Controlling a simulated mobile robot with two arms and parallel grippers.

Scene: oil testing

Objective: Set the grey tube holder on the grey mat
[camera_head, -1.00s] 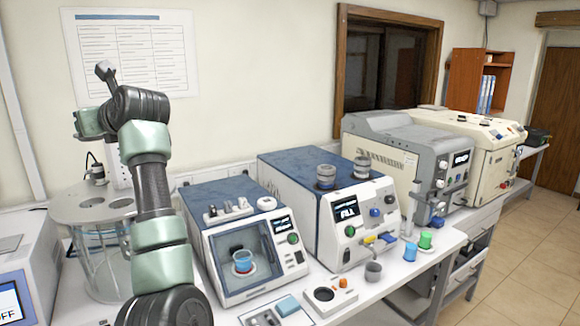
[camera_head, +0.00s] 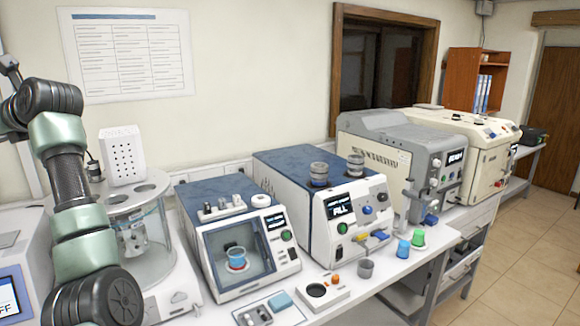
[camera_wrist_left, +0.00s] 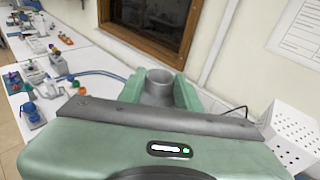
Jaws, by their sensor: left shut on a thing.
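In the left wrist view the grey tube holder (camera_wrist_left: 158,84), a hollow round cup with an open top, is between the green fingers of my left gripper (camera_wrist_left: 160,95), which is shut on it. Its lower part is hidden by the gripper body. In the head view my left arm runs up the left edge, and its gripper is out of the picture. A flat pale panel (camera_head: 288,314) lies on the bench at the front, bearing a grey block and a blue pad; I cannot tell whether it is the grey mat. My right gripper is not in view.
A glass-walled cylinder (camera_head: 163,240) stands beside my left arm, with a white perforated box (camera_head: 121,157) behind. Blue-topped testers (camera_head: 240,258) line the bench. A small grey cup (camera_head: 366,269) and green (camera_head: 418,238) and blue (camera_head: 403,249) items stand near its front edge.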

